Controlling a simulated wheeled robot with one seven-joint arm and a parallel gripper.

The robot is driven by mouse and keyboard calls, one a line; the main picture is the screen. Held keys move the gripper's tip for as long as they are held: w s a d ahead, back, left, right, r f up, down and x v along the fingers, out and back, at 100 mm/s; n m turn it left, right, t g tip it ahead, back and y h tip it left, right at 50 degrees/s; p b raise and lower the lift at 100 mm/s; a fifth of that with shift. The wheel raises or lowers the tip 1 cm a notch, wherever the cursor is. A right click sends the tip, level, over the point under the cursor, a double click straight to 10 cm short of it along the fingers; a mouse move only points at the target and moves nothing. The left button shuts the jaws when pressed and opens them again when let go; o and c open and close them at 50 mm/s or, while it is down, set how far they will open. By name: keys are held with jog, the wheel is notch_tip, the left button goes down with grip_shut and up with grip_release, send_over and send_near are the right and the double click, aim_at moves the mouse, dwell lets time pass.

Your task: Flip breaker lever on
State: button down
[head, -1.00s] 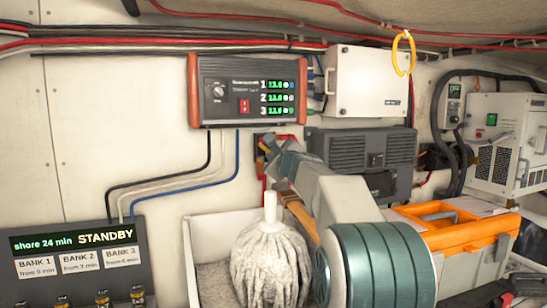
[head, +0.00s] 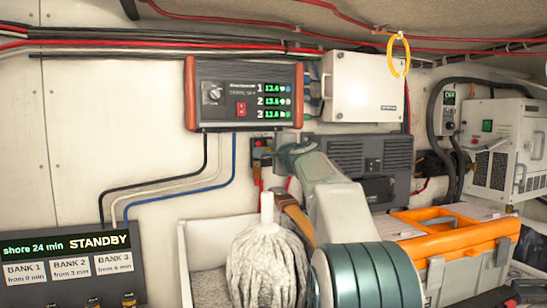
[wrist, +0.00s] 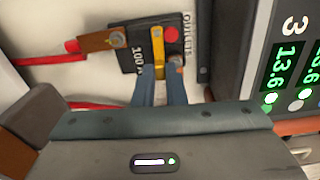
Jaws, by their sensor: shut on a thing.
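The breaker is a small black block (wrist: 150,48) on the white wall, with a yellow lever (wrist: 158,46) across its face. It also shows in the head view (head: 262,147), below the charger panel and partly covered by my arm. In the wrist view my gripper (wrist: 160,76) has its two blue-grey fingers on either side of the lever's lower end, shut on it. The lever runs nearly straight along the picture's vertical. In the head view my arm hides the fingertips.
The charger panel (head: 247,94) with green readouts sits just above the breaker. A black vented box (head: 372,158) is to its right. Red cables (wrist: 50,60) run from the breaker. A mop head (head: 268,262) and an orange-lidded toolbox (head: 445,237) stand below.

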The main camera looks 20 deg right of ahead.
jog(key=shift+r+n, duration=0.1)
jog(key=shift+n, duration=0.3)
jog(key=c, duration=1.5)
grip_release()
jog(key=s+b, duration=0.5)
jog(key=s, duration=0.9)
jog(key=shift+w, duration=0.1)
